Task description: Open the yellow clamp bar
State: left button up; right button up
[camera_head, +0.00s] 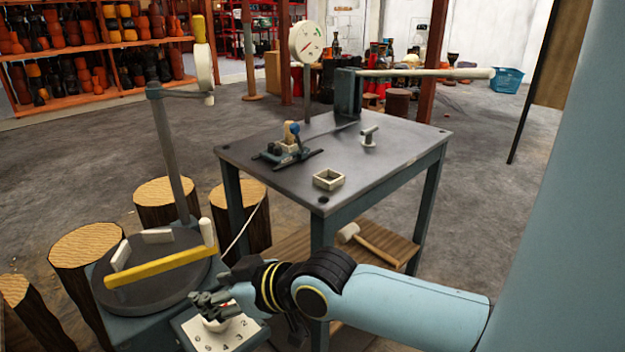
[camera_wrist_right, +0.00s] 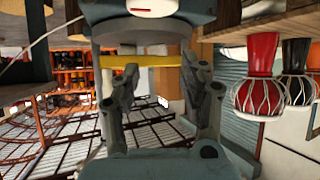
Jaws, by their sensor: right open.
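The yellow clamp bar (camera_head: 162,266) lies across the dark round plate (camera_head: 180,290) at the lower left of the head view. Its right end is beside an upright white post (camera_head: 207,232). My right gripper (camera_head: 208,300) is just in front of the plate, low over a white numbered dial (camera_head: 238,333), apart from the bar. In the right wrist view, my gripper (camera_wrist_right: 151,75) is open and empty. A yellow bar (camera_wrist_right: 140,61) shows beyond and between its fingertips. My left gripper is not in view.
A dark metal table (camera_head: 400,150) with a small vise (camera_head: 288,150), a square frame (camera_head: 328,179) and a long-handled press (camera_head: 420,73) stands behind. A mallet (camera_head: 370,243) lies on its lower shelf. Log stumps (camera_head: 90,260) crowd the left. Open floor lies beyond.

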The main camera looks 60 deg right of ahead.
jog(key=s+f+g, duration=0.2)
jog(key=s+g, duration=0.3)
jog(key=s, duration=0.4)
jog(key=s+d+f+g+h, duration=0.1)
jog(key=s+f, duration=0.2)
jog(key=f, duration=0.5)
jog(key=s+d+f+g, duration=0.1)
jog(key=s+f, duration=0.3)
jog(key=f, duration=0.5)
jog(key=shift+s+m+g+h, duration=0.2)
jog(key=shift+m+g+h, duration=0.1)
jog(key=shift+g+h, duration=0.15)
jog(key=shift+d, duration=0.1)
jog(key=shift+c, duration=0.3)
